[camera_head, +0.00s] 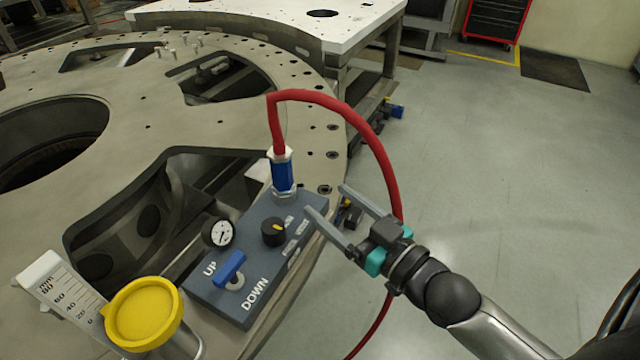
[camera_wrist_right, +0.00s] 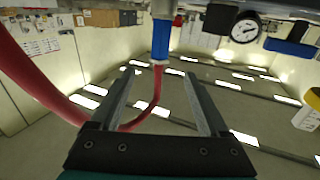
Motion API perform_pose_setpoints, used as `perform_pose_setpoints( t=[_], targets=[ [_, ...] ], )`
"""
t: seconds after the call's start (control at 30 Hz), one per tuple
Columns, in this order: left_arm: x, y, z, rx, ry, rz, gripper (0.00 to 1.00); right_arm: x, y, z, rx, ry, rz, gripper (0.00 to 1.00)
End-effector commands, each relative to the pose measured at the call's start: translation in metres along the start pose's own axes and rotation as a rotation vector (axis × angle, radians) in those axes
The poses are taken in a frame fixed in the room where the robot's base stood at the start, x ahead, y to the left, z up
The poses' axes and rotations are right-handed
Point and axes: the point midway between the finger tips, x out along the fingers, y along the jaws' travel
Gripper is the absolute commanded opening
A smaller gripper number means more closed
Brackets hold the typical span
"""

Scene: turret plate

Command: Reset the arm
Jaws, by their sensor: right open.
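My right gripper (camera_head: 324,205) is open and empty, at the right edge of the blue-grey control box (camera_head: 250,302). In the right wrist view its two fingers (camera_wrist_right: 157,92) point up toward the box, with nothing between the tips that I can tell is held. The box carries a blue lever (camera_head: 230,268) between the words UP and DOWN, a black knob (camera_head: 273,232) and a round gauge (camera_head: 218,233). A blue hose fitting (camera_head: 283,175) stands on its far end; it also shows in the right wrist view (camera_wrist_right: 161,40). My left gripper is not in view.
A red hose (camera_head: 363,128) arches from the fitting, passes behind my right gripper and hangs down. A yellow-capped container (camera_head: 143,308) and a white mm scale (camera_head: 62,287) stand at lower left. The round metal turret plate (camera_head: 120,130) has large openings.

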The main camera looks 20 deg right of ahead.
Motion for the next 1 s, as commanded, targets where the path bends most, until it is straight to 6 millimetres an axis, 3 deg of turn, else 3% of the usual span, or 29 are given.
perform_pose_setpoints(
  t=[0.27,0.57,0.8,1.0],
  targets=[
    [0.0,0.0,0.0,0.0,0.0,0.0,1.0,-0.001,-0.003,0.005,0.001,-0.029,0.001,0.79],
    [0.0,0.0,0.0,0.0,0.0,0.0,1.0,-0.014,-0.027,0.068,-0.005,-0.386,0.023,0.79],
    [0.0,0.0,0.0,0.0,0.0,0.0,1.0,-0.051,-0.045,0.117,0.001,-0.735,0.06,0.79],
    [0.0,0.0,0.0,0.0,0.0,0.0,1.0,-0.091,-0.057,0.14,0.019,-0.992,0.096,0.79]
  ],
)
